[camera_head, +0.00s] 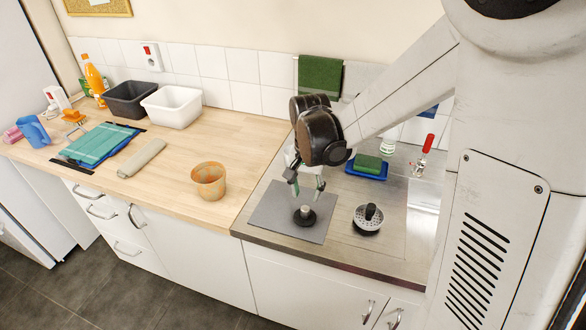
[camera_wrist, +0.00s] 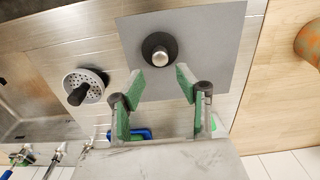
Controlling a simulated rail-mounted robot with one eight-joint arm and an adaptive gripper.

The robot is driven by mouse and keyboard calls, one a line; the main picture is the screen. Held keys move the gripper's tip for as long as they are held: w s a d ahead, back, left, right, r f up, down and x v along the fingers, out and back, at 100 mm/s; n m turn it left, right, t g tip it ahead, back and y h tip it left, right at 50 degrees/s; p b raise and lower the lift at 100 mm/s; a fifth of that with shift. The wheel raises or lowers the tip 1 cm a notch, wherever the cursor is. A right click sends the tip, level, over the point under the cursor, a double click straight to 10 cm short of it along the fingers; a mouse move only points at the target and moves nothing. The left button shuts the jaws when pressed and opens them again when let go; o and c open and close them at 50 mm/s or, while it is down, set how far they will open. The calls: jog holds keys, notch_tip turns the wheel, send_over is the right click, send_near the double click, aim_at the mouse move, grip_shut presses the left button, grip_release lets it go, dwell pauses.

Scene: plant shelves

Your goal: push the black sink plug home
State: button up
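A black round piece with a metal knob (camera_head: 304,217), which looks like the sink plug, stands on a flat grey mat (camera_head: 276,205). It also shows in the wrist view (camera_wrist: 156,57), with mat surface visible all around it. My gripper (camera_head: 306,192) is above the mat on the wall side of this piece. In the wrist view my gripper (camera_wrist: 158,84) is open, its green-padded fingers apart with nothing between them. The black piece lies just beyond the fingertips, apart from them. I cannot tell the exact height gap.
A round perforated steel strainer (camera_head: 367,228) with a black upright handle stands right of the mat. A blue tray (camera_head: 352,171) with a green sponge (camera_head: 368,163) is behind it. The sink basin (camera_wrist: 20,92) shows in the wrist view. A wooden cup (camera_head: 209,181) stands left.

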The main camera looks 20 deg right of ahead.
aim_at(305, 208)
jog(key=shift+f+b, duration=0.9)
jog(key=shift+f, duration=0.85)
notch_tip(305, 208, down, 4)
jog(key=b, duration=0.3)
jog(key=shift+r, duration=0.1)
grip_shut()
jog(key=shift+r, duration=0.2)
jog(key=shift+r+p, duration=1.65)
jog(key=shift+r, duration=1.5)
